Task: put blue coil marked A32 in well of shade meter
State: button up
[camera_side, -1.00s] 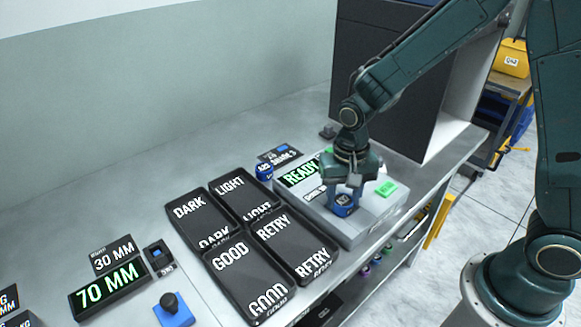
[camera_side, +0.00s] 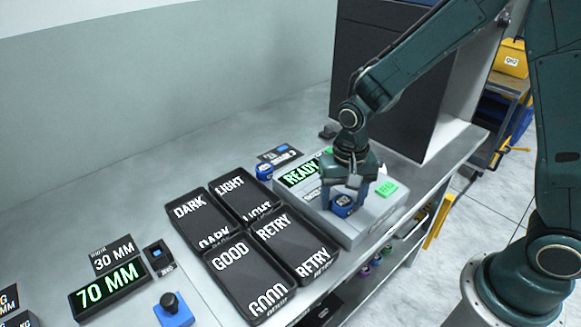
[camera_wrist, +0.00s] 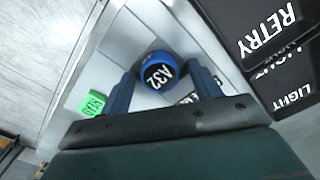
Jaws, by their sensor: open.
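The blue coil marked A32 (camera_wrist: 158,73) has a black top with white letters. In the side view the coil (camera_side: 342,206) sits at the well position on the grey shade meter (camera_side: 352,231); its lower part is hidden, so I cannot tell how deep it is seated. The meter's screen (camera_side: 300,173) reads READY in green, and a green READ button (camera_side: 387,188) is on its right. My gripper (camera_side: 344,195) is open around the coil. In the wrist view my gripper's fingers (camera_wrist: 161,92) stand apart on either side of it.
Black trays stand left of the meter: DARK (camera_side: 187,211), LIGHT (camera_side: 230,185), GOOD (camera_side: 230,257) and RETRY (camera_side: 273,228). A display (camera_side: 110,287) reads 70 MM. A dark cabinet (camera_side: 385,75) stands behind the arm.

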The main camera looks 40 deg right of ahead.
aim_at(344, 201)
notch_tip(344, 201, up, 12)
jog(key=shift+r, duration=0.15)
dwell(0.5)
jog(key=shift+s+r, duration=0.1)
dwell(0.4)
jog(key=s+d+r+n+t, duration=0.2)
jog(key=s+r+n, duration=0.1)
jog(key=s, duration=0.5)
jog(key=s+d+r+n+t, duration=0.3)
jog(key=s+r, duration=0.2)
jog(key=s, duration=0.4)
jog(key=shift+d+r+n+t, duration=0.25)
jog(key=shift+d+n+t, duration=0.05)
jog(key=shift+n, duration=0.1)
